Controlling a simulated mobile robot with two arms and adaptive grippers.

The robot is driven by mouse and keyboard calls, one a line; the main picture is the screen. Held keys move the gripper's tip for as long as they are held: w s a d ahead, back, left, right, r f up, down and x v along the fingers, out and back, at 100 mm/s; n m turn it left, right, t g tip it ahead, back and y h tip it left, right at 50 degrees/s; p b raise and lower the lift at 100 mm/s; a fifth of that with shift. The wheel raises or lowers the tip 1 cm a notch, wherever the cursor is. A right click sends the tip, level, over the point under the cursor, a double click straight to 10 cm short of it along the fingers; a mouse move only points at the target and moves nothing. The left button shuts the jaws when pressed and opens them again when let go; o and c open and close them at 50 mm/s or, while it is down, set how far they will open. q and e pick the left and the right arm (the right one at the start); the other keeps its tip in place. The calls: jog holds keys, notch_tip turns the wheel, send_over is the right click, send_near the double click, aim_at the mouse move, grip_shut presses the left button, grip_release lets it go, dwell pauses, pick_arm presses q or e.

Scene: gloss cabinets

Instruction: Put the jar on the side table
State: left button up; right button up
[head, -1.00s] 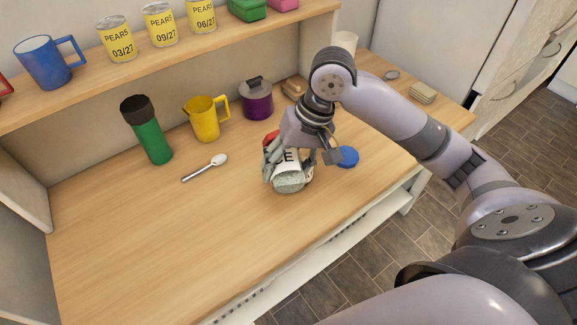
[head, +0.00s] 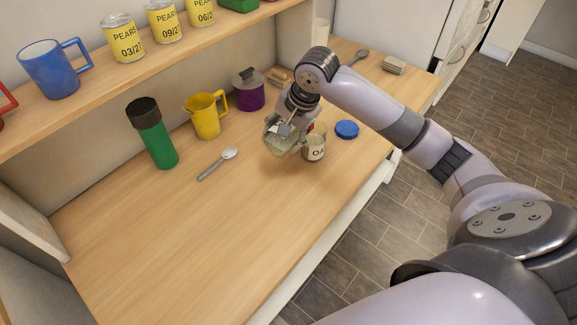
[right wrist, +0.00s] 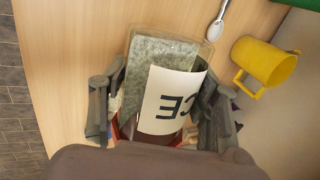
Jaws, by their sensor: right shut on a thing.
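My right gripper (head: 281,133) is shut on a glass jar (head: 281,144) and holds it tilted, seemingly a little above the wooden worktop. In the right wrist view my right gripper (right wrist: 165,110) has fingers on both sides of the jar (right wrist: 165,52). Its white label shows the letters "CE", its grey-green contents show through the glass, and some red shows at the palm end. A second jar, labelled "OA" (head: 315,150), stands just right of the held one, partly hidden by the gripper. I cannot tell which surface is the side table. My left gripper is out of view.
The worktop (head: 190,240) is clear in front. A spoon (head: 217,163), green bottle (head: 158,140), yellow jug (head: 207,120) and purple pot (head: 250,95) lie left and behind. A blue round item (head: 347,129) is at right. A shelf (head: 95,88) with cans overhangs the back.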

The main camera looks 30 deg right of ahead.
notch_tip(320, 180, down, 14)
jog(key=shift+a+r, duration=0.1)
dwell(0.5)
jog(key=o, duration=1.6)
